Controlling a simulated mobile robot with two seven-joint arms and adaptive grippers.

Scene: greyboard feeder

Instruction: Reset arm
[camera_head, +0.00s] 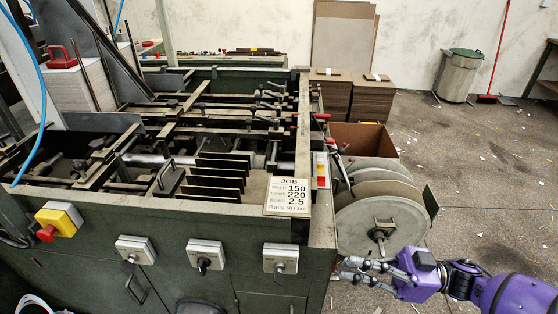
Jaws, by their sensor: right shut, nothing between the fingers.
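My right arm comes in purple from the lower right corner. Its gripper (362,270) is shut and empty. It hangs beside the front right corner of the green machine, just below the hub of the pale round reels in this view. My left gripper and arm do not show. The green greyboard feeder (225,220) fills the left and middle, with dark rails and bars on its top. A job card (288,196) lies on its front right corner and reads 150, 220 and 2.5.
The reels (381,217) stand close to my right gripper, with a cardboard box (362,139) behind them. Stacks of board (373,100), a metal bin (458,76) and a red broom (497,97) stand farther back. The grey floor (485,200) on the right is open, with scattered paper scraps.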

